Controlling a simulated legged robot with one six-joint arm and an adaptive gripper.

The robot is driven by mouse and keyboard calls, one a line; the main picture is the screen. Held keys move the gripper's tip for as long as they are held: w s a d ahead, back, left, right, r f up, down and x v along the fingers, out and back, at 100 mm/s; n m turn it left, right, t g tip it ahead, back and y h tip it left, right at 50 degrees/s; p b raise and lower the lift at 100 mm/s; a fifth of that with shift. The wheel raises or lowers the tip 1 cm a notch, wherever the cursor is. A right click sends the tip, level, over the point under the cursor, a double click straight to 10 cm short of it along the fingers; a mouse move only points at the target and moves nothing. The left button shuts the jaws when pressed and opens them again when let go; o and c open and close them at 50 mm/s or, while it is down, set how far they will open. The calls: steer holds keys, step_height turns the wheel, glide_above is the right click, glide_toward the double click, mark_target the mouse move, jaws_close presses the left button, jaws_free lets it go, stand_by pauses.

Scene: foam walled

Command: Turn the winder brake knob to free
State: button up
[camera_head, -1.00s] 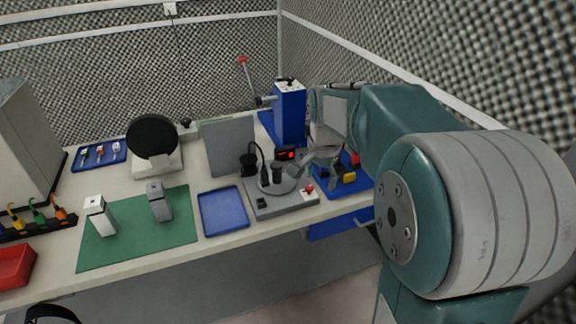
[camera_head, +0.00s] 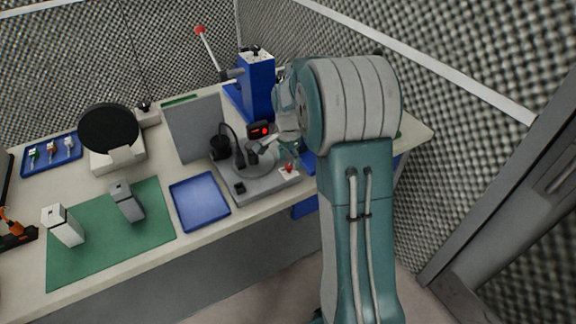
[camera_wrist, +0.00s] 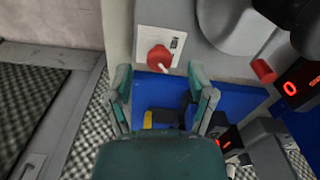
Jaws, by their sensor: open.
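The winder (camera_head: 262,184) is a grey base with a round plate and dark parts, standing at the right of the table. Its red brake knob (camera_head: 288,169) sits on a white label plate at the base's front right corner. In the wrist view the knob (camera_wrist: 160,58) is seen close, with a pale pointer towards the lower right. The label text is too small to read. My gripper (camera_wrist: 162,76) is open and empty, its fingers either side of the knob's line and just below it in that view. Contact cannot be told. In the head view my arm partly hides the gripper.
A red-lit display (camera_head: 260,131) and a blue press-like stand (camera_head: 257,88) are behind the winder. A blue tray (camera_head: 199,203) and green mat (camera_head: 108,238) lie to its left. In the wrist view a blue surface (camera_wrist: 158,96) with small parts shows below the knob.

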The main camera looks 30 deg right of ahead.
mark_target(289, 165)
steer(key=shift+f, duration=1.5)
jaws_close()
steer(key=n, duration=0.4)
steer(key=shift+n, duration=0.4)
steer(key=n, duration=0.4)
steer(key=shift+n, duration=0.3)
steer(key=n, duration=0.4)
steer(key=shift+n, duration=0.3)
steer(key=shift+d+n, duration=0.1)
steer(key=shift+n, duration=1.8)
